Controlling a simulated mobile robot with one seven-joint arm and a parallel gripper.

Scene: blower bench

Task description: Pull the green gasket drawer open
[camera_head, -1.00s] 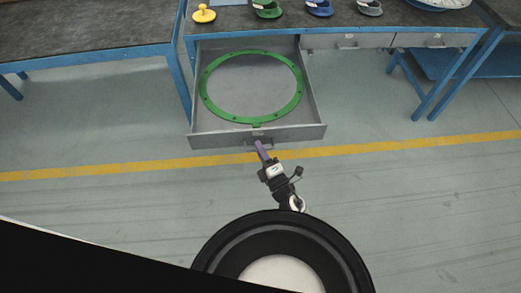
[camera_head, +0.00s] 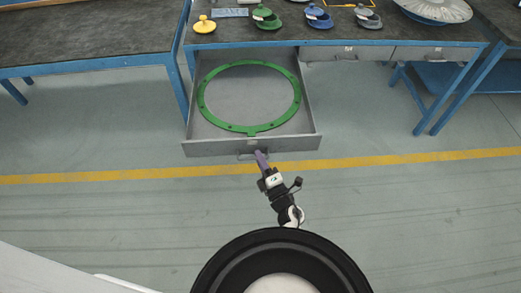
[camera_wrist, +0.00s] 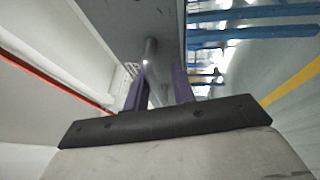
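The grey drawer (camera_head: 170,149) under the bench is pulled far out. The green ring gasket (camera_head: 204,105) lies flat inside it. The drawer's handle (camera_wrist: 150,52) is a thin metal bar on its front; it is small and partly covered in the head view. My gripper (camera_head: 260,154) is at the handle, in front of the drawer. In the wrist view, the purple fingers of my gripper (camera_wrist: 160,80) stand apart, with the bar reaching between them, nearer the left finger. A gap shows beside the right finger. Whether either finger touches the bar is unclear.
The bench top (camera_head: 230,33) holds yellow (camera_head: 204,25), green (camera_head: 266,19), blue (camera_head: 318,18) and grey (camera_head: 367,18) parts and a finned wheel (camera_head: 435,9). Closed drawers (camera_head: 346,53) sit to the right. Floor with a yellow line (camera_head: 400,161) is clear in front.

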